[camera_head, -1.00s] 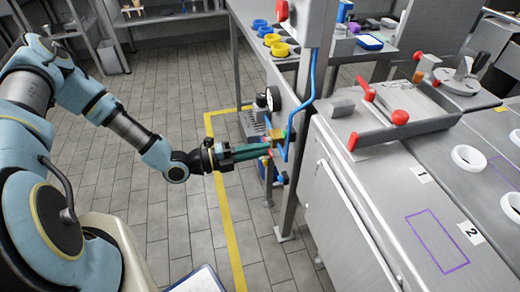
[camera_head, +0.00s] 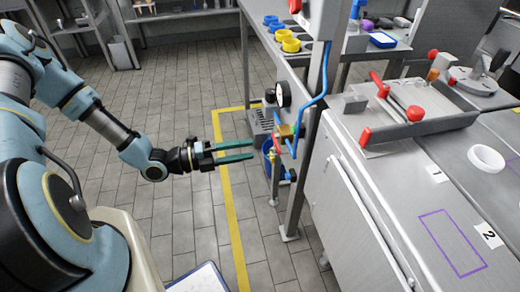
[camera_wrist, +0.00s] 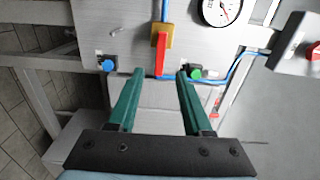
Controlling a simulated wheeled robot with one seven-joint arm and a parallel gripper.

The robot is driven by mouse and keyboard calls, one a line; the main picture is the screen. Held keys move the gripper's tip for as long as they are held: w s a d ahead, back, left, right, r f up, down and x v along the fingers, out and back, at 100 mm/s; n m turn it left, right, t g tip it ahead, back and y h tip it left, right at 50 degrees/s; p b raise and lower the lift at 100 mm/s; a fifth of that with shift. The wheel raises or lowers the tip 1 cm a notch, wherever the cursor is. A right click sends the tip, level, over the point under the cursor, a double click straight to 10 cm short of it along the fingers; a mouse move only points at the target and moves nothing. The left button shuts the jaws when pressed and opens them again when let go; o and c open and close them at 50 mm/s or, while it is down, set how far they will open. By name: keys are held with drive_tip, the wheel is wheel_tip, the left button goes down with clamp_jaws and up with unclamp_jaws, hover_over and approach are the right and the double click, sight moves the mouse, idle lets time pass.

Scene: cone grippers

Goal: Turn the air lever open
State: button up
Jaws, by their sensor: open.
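The air lever is a red handle (camera_wrist: 160,55) on a brass-yellow valve body (camera_wrist: 168,32) in the wrist view. It points straight down in that picture, roughly in line with the blue tube above it. The valve (camera_head: 286,131) also shows on the frame post in the head view, with the red handle small beside it. My gripper (camera_head: 253,149) is open and empty, with two green fingers, left of the valve and apart from it. In the wrist view my fingertips (camera_wrist: 160,75) stand to either side of the lever's lower end.
A pressure gauge (camera_wrist: 220,10) sits above right of the valve. A blue knob (camera_wrist: 107,65) and a green knob (camera_wrist: 195,72) flank the lever. The steel bench (camera_head: 400,190) stands to the right.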

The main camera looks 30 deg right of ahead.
drive_tip(key=v, duration=0.4)
drive_tip(key=shift+b, duration=0.3)
